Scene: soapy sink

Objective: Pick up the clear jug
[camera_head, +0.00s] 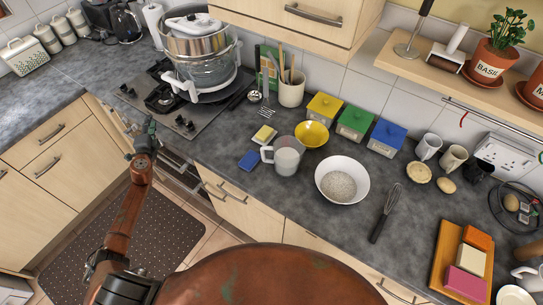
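The clear jug (287,156) stands upright on the dark grey worktop (235,172), near its front edge, with its handle towards the left. Its contents look whitish. My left gripper (150,128) is at the left, in front of the counter by the hob, well to the left of the jug and apart from it. It is small and dark here, and I cannot tell if its fingers are open or shut. My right gripper is not in view.
A yellow bowl (313,133) stands just behind the jug, and a white bowl (342,198) to its right. A utensil pot (291,92) stands behind. A whisk (386,214) lies further right.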

